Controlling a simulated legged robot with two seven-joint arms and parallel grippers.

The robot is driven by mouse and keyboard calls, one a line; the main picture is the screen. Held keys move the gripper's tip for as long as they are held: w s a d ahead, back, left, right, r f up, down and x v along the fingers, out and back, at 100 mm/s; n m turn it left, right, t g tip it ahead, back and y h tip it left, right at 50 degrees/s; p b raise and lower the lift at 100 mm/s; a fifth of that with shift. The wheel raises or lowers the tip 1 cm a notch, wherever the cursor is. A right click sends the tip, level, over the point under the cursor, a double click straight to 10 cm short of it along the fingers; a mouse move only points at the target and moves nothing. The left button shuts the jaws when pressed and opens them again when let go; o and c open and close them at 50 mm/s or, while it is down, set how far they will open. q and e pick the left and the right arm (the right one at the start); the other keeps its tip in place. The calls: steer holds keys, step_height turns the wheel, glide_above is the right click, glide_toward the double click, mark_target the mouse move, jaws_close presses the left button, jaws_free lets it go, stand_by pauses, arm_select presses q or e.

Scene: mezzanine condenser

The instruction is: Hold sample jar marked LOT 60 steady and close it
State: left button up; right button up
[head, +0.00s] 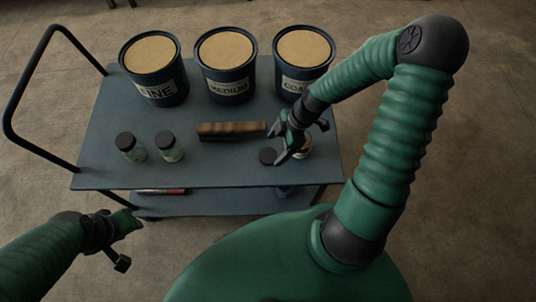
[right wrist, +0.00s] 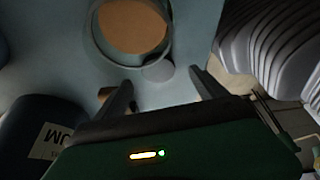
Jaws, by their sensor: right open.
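An open jar (head: 305,146) with tan contents stands at the cart's front right, partly hidden by my right gripper (head: 282,145). A dark round lid (head: 267,156) lies on the cart to its left. No lot number is readable, so I cannot tell which jar is LOT 60. The right gripper is open and empty above this area. The right wrist view shows a round open rim with tan contents (right wrist: 133,26) beyond its parted fingers (right wrist: 162,92). My left gripper (head: 126,242) is off the cart's front left, its fingers apart and empty.
Two jars with black lids (head: 127,146) (head: 170,146) stand at the cart's (head: 110,180) front left. A wooden block or brush (head: 231,130) lies mid-cart. Tubs marked FINE (head: 153,72), MEDIUM (head: 226,66) and a partly hidden one (head: 303,60) line the back. A dark handle (head: 22,85) rises at left.

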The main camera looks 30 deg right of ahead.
mark_target(269, 154)
steer(key=b+x, duration=0.1)
steer(key=x, duration=0.4)
steer(key=shift+w+d+b, duration=0.1)
steer(key=shift+w+b, duration=0.1)
steer(key=shift+b, duration=0.15)
steer(key=shift+r, duration=0.1)
steer(key=c, duration=1.4)
